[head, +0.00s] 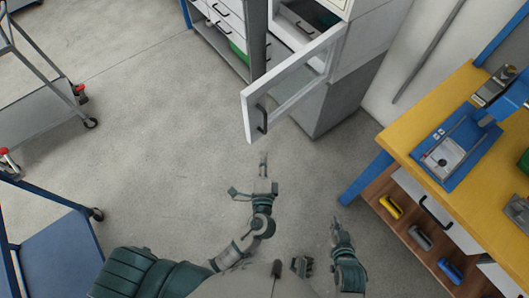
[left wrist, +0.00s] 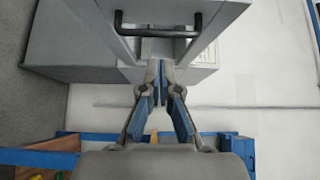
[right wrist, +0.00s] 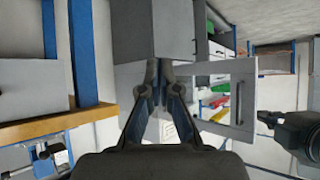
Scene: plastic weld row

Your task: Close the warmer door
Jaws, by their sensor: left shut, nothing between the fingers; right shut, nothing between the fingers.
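The warmer door (head: 291,84) is a white frame with a clear pane, swung wide open from the grey and white warmer (head: 340,98). Its dark bar handle (head: 262,119) is near the free edge, and the handle also shows at the top of the left wrist view (left wrist: 157,30). My left gripper (head: 263,158) is shut and empty, just below the door's free edge in the head view and apart from the handle. My right gripper (head: 336,222) is shut and empty, lower and further right, away from the door. The door also shows in the right wrist view (right wrist: 229,96).
A yellow-topped workbench (head: 436,127) with blue legs and several coloured items on its lower shelf stands at the right. A drawer cabinet (head: 232,35) stands left of the warmer. Carts (head: 52,100) stand at the far left. The floor (head: 165,130) between is clear.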

